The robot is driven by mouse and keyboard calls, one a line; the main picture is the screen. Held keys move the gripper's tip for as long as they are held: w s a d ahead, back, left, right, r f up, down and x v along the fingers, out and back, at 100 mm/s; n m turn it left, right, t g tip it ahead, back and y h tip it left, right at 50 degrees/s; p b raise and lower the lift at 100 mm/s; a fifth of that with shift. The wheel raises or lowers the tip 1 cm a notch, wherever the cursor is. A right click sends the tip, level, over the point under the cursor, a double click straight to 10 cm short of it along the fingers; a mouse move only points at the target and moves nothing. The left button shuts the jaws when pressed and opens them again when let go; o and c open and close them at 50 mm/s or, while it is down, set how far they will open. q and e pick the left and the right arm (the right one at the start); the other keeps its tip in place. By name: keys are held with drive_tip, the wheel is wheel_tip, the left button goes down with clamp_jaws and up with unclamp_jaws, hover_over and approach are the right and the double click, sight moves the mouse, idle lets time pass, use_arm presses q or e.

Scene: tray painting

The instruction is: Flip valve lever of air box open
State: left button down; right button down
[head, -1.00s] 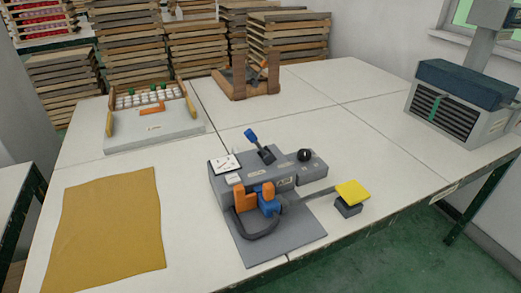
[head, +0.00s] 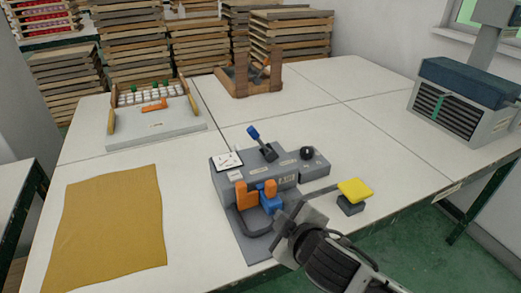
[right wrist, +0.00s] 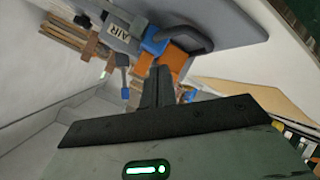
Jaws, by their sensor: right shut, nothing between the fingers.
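The grey air box (head: 232,182) stands on a grey base plate on the table in the head view. Its valve lever (head: 253,133), with a blue grip on a dark stem, rises from the top and tilts toward the upper left. My right gripper (head: 281,213) comes in from the lower right, shut and empty, at the front right of the box. It hides part of the base plate. In the right wrist view the closed fingers (right wrist: 157,75) point toward the box (right wrist: 215,12), which appears upside down; the blue-tipped lever (right wrist: 125,93) shows left of them. My left gripper is not in view.
Orange pieces (head: 241,194) and a blue piece (head: 271,203) sit at the box's front, near my right gripper. A yellow pad (head: 355,188) stands to the right. A brown cloth (head: 107,235) lies at the left. The table behind the box is largely clear.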

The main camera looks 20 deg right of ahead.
sight(259, 141)
drive_tip(key=w+r+n+t+y, duration=0.1)
drive_tip(key=w+r+n+y, duration=0.1)
drive_tip(key=w+n, duration=0.1)
drive_tip(key=w+r+n+t+y, duration=0.1)
drive_tip(key=w+r+n+y, duration=0.1)
drive_tip(key=n, duration=0.3)
drive_tip(key=w+r+n+t+y, duration=0.1)
drive_tip(key=w+r+n, duration=0.2)
drive_tip(key=w+n, duration=0.2)
drive_tip(key=shift+d+t+y, duration=0.4)
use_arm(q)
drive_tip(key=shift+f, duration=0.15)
use_arm(e)
drive_tip(key=w+d+n+g+y, duration=0.1)
drive_tip(key=d+n+g, duration=0.1)
drive_tip(key=d+n, duration=0.4)
drive_tip(key=shift+w+d+f+n+g+y, duration=0.2)
drive_tip(key=shift+d+n+g+y, duration=0.15)
drive_tip(key=shift+n, duration=0.45)
drive_tip(key=p+x, duration=0.1)
drive_tip(key=x, duration=0.8)
drive_tip(key=shift+w+a, duration=0.15)
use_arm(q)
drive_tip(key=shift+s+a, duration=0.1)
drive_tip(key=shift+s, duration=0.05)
use_arm(e)
drive_tip(key=shift+w+a, duration=0.15)
drive_tip(key=shift+w, duration=0.15)
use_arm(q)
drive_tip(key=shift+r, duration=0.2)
